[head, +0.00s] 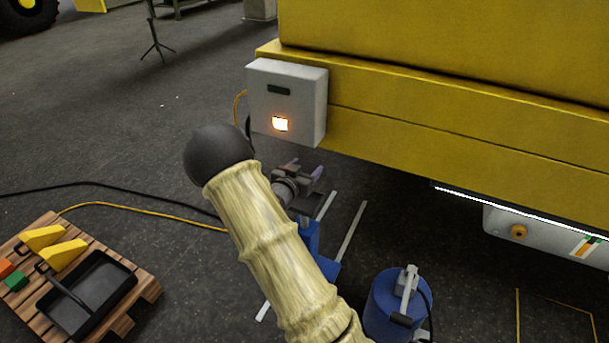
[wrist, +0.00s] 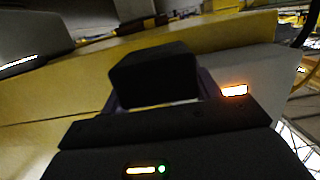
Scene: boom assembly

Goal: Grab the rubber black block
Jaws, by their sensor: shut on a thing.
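The black rubber block (wrist: 153,80) fills the space between the two purple-grey fingers of my gripper (wrist: 160,92) in the wrist view. The fingers are shut on its sides. In the head view my gripper (head: 305,178) is just below the white box on the yellow boom, beyond my sleeved arm. The block is small and dark there, and I cannot make it out clearly from the gripper parts.
The white box (head: 303,95) with a lit orange panel is fixed to the yellow boom (head: 430,135). A blue cylinder (head: 385,310) stands at lower right. A wooden pallet (head: 150,288) at lower left holds a black tray (head: 110,285), yellow wedges (head: 62,254) and small coloured blocks. Cables cross the floor.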

